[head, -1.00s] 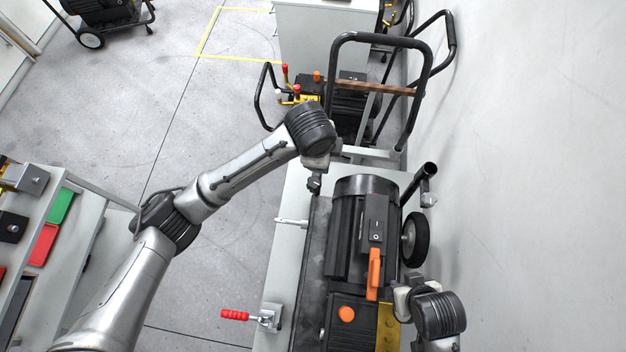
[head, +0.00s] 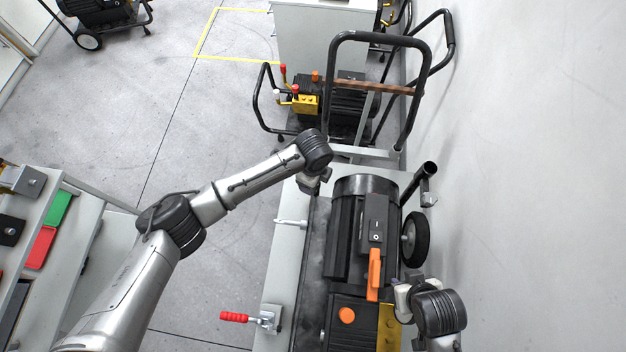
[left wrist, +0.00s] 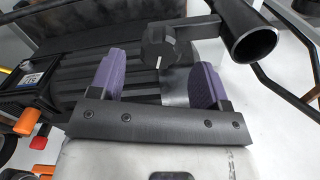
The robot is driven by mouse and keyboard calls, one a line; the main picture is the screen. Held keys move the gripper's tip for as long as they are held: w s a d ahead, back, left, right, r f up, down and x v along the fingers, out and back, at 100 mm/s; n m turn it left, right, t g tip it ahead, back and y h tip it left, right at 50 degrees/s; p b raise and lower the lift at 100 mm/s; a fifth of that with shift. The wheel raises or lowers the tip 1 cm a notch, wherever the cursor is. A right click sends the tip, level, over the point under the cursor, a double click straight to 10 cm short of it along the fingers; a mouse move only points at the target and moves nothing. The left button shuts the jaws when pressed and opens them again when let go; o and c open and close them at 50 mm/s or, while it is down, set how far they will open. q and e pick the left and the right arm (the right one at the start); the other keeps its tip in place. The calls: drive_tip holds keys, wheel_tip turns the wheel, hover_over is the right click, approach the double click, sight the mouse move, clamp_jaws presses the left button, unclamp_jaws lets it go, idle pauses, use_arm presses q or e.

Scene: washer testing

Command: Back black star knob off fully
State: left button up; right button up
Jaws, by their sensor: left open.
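In the left wrist view a black star knob (left wrist: 158,46) with a white mark on its face sits beside the open end of a black tube (left wrist: 254,38). My left gripper (left wrist: 157,82) has its two purple fingers spread, one to each side below the knob, with nothing gripped. In the head view my left gripper (head: 310,185) is at the upper left of the black motor (head: 362,230). I cannot make out the knob there. My right gripper (head: 402,302) is beside the motor's lower right; its fingers are too hidden to judge.
An orange handle (head: 374,272) and orange cap (head: 346,315) are on the machine. A red-handled clamp (head: 236,316) stands at the bench's left edge. A black wheel (head: 416,240) lies between motor and wall. A cart with a black handle frame (head: 378,38) stands behind.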

use_arm(q)
drive_tip(key=shift+f, duration=1.55)
drive_tip(key=c, duration=0.9)
